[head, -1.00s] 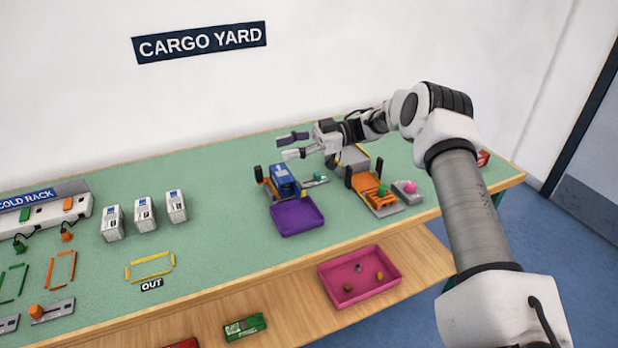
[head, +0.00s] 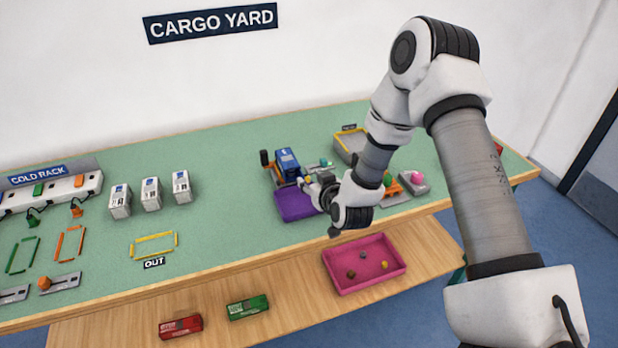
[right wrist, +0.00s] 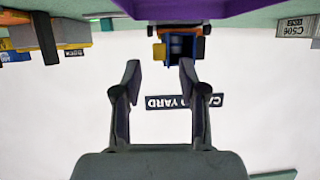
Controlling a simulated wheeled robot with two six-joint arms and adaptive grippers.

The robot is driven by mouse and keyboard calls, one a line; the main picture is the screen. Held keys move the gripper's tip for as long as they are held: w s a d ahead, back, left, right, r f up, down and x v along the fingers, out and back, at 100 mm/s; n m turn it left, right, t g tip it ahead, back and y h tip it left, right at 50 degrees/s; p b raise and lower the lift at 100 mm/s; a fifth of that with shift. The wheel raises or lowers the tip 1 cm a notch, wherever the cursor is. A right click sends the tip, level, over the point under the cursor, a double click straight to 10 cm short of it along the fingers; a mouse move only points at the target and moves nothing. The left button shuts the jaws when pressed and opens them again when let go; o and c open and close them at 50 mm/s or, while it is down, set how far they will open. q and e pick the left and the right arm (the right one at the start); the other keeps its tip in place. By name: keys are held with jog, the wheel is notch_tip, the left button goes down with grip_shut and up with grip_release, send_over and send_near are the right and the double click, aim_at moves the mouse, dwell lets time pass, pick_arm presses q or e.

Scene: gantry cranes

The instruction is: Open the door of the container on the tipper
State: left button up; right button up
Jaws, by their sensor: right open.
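The blue container (head: 287,158) sits on a tipper (head: 267,170) with orange and dark parts, at the middle of the green table. It also shows upside down in the right wrist view (right wrist: 181,44), beyond my fingertips. A purple tray (head: 292,208) lies directly in front of the tipper. My right gripper (head: 305,182) is close to the container's front end, above the tray's far right part. In the right wrist view my right gripper (right wrist: 160,72) is open, with nothing between its fingers. The container's door cannot be made out clearly. My left gripper is out of view.
A lever panel with a green knob (head: 325,163) stands right of the container. A pink tray (head: 335,276) lies on the lower shelf. Several white containers (head: 151,191) stand to the left.

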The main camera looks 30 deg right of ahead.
aim_at(308, 177)
jog(key=shift+x, duration=1.55)
grip_shut()
jog(key=shift+d+r, duration=0.1)
jog(key=shift+d+r+n+y+p, duration=0.1)
jog(key=shift+d+n+y+p, duration=0.3)
jog(key=shift+n+y, duration=0.35)
jog(key=shift+w+d+n+y, duration=0.1)
jog(key=shift+d+n+y, duration=0.05)
jog(key=shift+n+y, duration=0.85)
grip_release()
